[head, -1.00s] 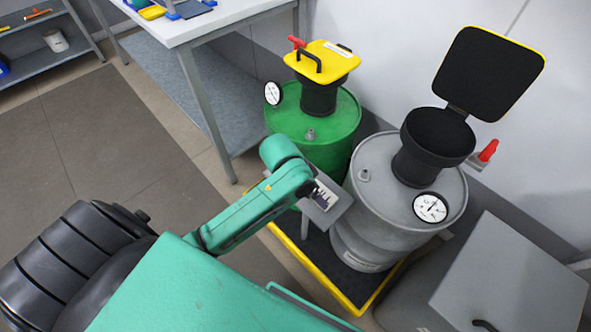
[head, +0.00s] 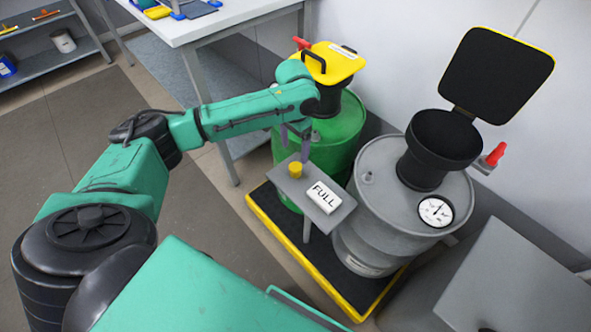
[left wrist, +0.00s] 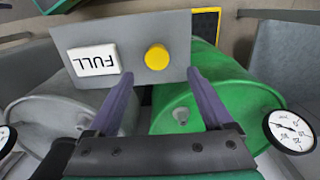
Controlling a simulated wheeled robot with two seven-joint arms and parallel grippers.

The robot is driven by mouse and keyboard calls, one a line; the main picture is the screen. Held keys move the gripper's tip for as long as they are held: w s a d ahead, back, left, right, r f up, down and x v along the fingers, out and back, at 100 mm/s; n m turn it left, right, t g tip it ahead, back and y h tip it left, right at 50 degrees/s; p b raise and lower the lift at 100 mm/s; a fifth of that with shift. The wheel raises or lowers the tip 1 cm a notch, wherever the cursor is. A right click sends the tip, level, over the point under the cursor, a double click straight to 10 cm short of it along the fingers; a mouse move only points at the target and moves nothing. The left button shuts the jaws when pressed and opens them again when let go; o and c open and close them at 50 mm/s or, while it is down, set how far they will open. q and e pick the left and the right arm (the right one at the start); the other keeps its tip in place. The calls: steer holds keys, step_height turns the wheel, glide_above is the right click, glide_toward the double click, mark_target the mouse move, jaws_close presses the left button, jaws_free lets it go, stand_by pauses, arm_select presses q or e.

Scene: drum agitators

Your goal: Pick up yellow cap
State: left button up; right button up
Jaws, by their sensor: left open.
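The small yellow cap (head: 296,170) stands on a small grey stand (head: 283,183) in front of the drums. In the left wrist view the cap (left wrist: 157,57) shows as a round yellow top near the right end of the grey plate (left wrist: 168,20). My left gripper (head: 295,155) points down just above and behind the cap. In the left wrist view its two purple fingers (left wrist: 158,75) are spread apart and empty, with the cap beyond and between their tips. My right gripper is not in view.
A white "FULL" block (head: 324,197) lies beside the cap on the stand. The green drum (head: 345,135) with its yellow lid (head: 330,62) and the grey drum (head: 375,215) with a raised lid stand close behind. A workbench (head: 225,22) is at the back.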

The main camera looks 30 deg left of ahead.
mark_target(295, 166)
arm_select(q)
steer(key=f, duration=0.4)
steer(key=f+b, duration=0.1)
steer(key=f, duration=0.3)
steer(key=shift+s+d+f, duration=0.1)
steer(key=shift+d+f, duration=0.1)
steer(key=shift+r, duration=0.1)
jaws_close()
